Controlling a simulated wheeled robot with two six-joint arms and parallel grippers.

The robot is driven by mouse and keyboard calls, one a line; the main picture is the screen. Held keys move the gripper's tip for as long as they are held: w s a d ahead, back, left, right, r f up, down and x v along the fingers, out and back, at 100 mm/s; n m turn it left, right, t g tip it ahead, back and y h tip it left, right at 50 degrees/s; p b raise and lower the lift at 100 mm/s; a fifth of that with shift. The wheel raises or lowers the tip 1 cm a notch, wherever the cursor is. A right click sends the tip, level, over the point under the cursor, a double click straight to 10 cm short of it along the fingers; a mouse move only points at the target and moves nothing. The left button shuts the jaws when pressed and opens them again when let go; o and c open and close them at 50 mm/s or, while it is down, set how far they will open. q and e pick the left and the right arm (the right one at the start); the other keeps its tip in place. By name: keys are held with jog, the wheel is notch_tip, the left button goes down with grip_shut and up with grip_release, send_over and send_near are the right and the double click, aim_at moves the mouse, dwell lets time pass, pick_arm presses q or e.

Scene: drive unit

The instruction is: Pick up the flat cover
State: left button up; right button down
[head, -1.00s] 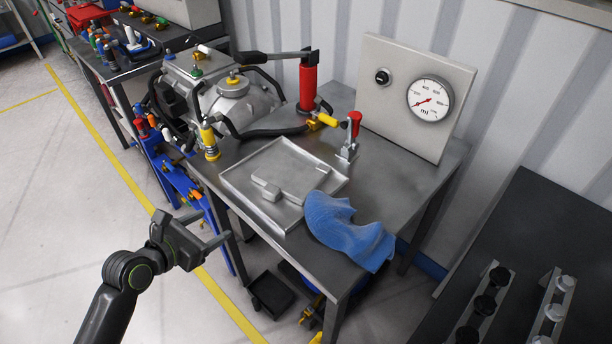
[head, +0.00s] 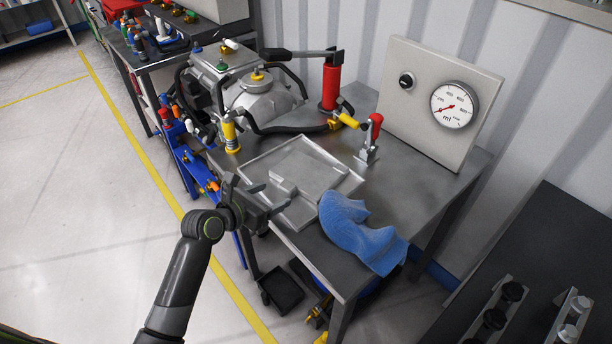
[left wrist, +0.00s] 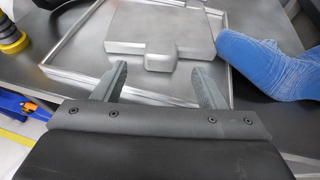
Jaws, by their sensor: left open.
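The flat cover (head: 308,172) is a grey metal plate with a small raised block on its near side. It lies in a shallow metal tray (head: 346,187) on the steel table. In the left wrist view the flat cover (left wrist: 160,28) is straight ahead, its block (left wrist: 160,62) pointing toward my gripper. My left gripper (head: 275,198) is open and empty over the tray's near left edge. In the left wrist view its two fingers (left wrist: 158,88) stand apart, with the block between and beyond them; I see no contact. My right gripper is not in view.
A blue cloth (head: 358,232) lies over the tray's near right corner and the table edge. A red toggle clamp (head: 371,138), a red pump cylinder (head: 331,85) and a metal housing (head: 250,95) stand behind. A gauge panel (head: 440,100) stands at the back right.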

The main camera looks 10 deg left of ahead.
aim_at(283, 192)
pick_arm(q)
jog(key=shift+f+x, duration=0.25)
jog(key=shift+x, duration=2.4)
jog(key=shift+s, duration=0.15)
jog(key=c, duration=1.3)
jog(key=shift+r, duration=0.1)
grip_shut()
